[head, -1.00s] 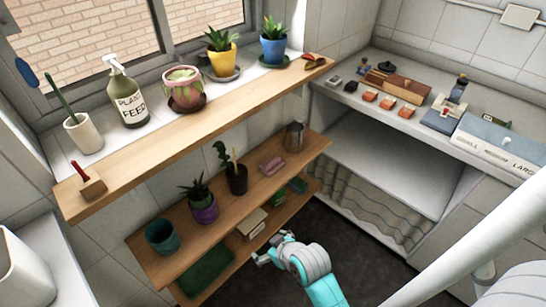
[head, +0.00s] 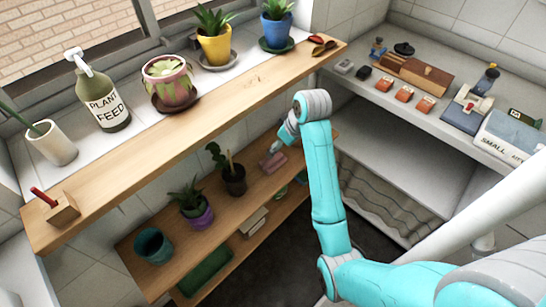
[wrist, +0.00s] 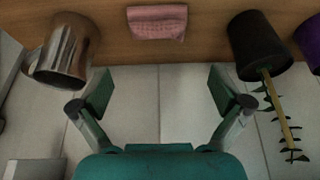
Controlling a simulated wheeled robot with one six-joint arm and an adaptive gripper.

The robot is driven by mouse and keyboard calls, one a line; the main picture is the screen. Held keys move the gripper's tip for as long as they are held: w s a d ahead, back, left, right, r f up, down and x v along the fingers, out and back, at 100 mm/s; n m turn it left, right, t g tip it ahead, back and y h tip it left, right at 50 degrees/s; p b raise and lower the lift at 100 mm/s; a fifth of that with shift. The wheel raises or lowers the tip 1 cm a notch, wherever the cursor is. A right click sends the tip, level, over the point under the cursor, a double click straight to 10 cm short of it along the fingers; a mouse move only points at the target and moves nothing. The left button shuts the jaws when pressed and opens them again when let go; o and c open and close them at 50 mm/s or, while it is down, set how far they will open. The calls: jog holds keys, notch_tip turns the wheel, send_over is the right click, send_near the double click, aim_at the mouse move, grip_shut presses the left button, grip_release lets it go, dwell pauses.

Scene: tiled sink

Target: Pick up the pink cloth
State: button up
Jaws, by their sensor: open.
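The pink cloth (wrist: 157,22) lies folded and flat on the wooden shelf at the top of the wrist view. In the head view the cloth (head: 270,164) lies on the middle shelf, partly behind my gripper (head: 277,146). In the wrist view my gripper (wrist: 161,90) is open and empty. Its two fingers are spread wide, below the cloth in the picture and apart from it. The fingertips are small and hard to make out in the head view.
In the wrist view a metal pot (wrist: 65,50) stands left of the cloth and a black plant pot (wrist: 258,45) right of it. The upper wooden shelf (head: 190,125) overhangs the cloth's shelf (head: 223,208). A plant in a purple pot (head: 199,217) stands farther left.

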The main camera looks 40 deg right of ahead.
aim_at(268, 166)
jog(key=x, duration=1)
jog(key=shift+w+d, duration=0.2)
jog(key=shift+r, duration=0.1)
jog(key=c, duration=0.6)
